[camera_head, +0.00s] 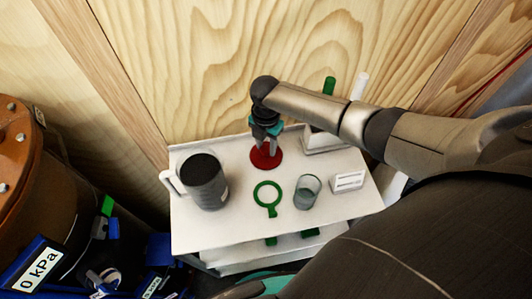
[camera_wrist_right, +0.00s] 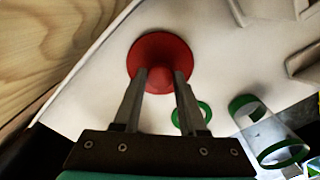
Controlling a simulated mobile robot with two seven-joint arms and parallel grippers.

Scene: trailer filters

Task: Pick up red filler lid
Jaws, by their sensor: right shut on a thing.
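The red filler lid (camera_head: 264,160) is a round red disc with a knob, near the back edge of the white cart top. In the right wrist view the red lid (camera_wrist_right: 150,50) lies ahead of the fingers, with its knob between the fingertips. My right gripper (camera_head: 268,148) points down over the lid from above. It is shut on the lid's knob, also seen in the right wrist view (camera_wrist_right: 167,80). I cannot tell whether the lid still touches the cart top. My left gripper is not in view.
The white cart top (camera_head: 230,235) holds a dark mug-like jug (camera_head: 205,182), a green ring with a handle (camera_head: 268,195), a clear cup (camera_head: 307,192) and a white labelled block (camera_head: 348,181). A white holder (camera_head: 322,142) stands at the back right. The wooden wall is close behind.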

